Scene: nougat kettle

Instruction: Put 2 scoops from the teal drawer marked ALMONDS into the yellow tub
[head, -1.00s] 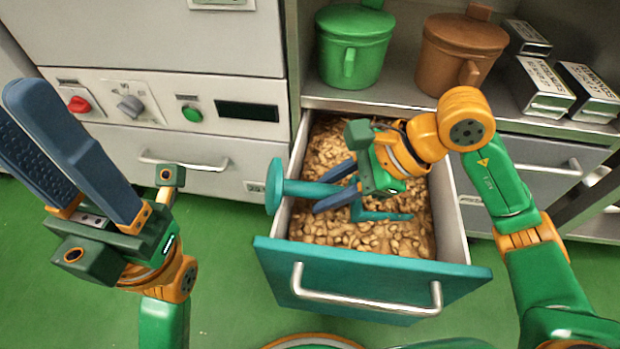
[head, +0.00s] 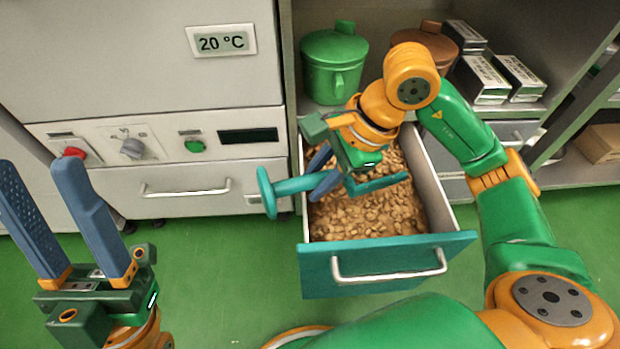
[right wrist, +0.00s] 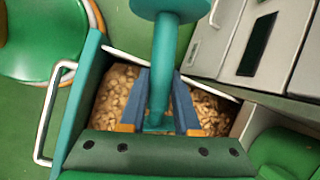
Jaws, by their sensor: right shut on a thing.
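The teal drawer (head: 318,270) is pulled open and full of almond-coloured pieces (head: 385,215); they also show in the right wrist view (right wrist: 112,98). I cannot read a label on it. My right gripper (head: 322,184) is shut on the handle of a teal scoop (head: 268,192), above the drawer's left side. The handle's round end sticks out left past the drawer wall, and the scoop's other end is over the pieces. In the right wrist view the scoop handle (right wrist: 165,60) runs between both fingers. What the scoop holds is hidden. My left gripper (head: 38,172) is open and empty. No yellow tub is in view.
A green lidded pot (head: 333,68) and a brown lidded pot (head: 425,42) stand on the shelf behind the drawer, beside several labelled boxes (head: 482,78). A grey cabinet with knobs (head: 132,148) is at left. The green floor is clear in front.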

